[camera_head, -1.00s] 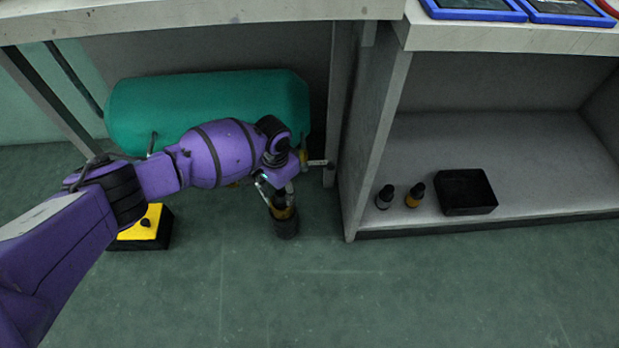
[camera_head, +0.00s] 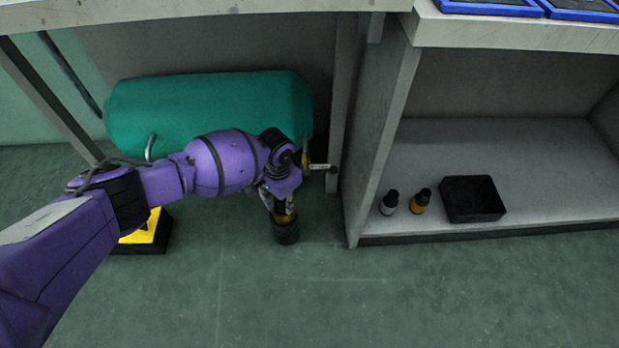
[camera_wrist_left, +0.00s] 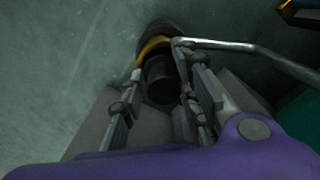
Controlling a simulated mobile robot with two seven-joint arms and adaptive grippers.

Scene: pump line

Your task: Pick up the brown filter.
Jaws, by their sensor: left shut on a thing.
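The brown filter (camera_head: 285,218) is upright at floor level in front of the green tank. It has a dark top, a yellow-brown band and a wide black lower part. It also shows in the left wrist view (camera_wrist_left: 161,80), with its dark top between the fingers. My left gripper (camera_head: 278,203) reaches down over it from above and is shut on its upper part; its fingers also show in the left wrist view (camera_wrist_left: 160,68). I cannot tell whether the black lower part is the filter or a seat under it. My right gripper is not in view.
The green tank (camera_head: 200,105) lies behind my arm, with a metal handle (camera_head: 320,167) near the filter. A cabinet shelf at right holds a white-banded bottle (camera_head: 389,203), an orange-banded bottle (camera_head: 420,201) and a black tray (camera_head: 472,199). A yellow-topped box (camera_head: 145,235) is under my arm. The front floor is clear.

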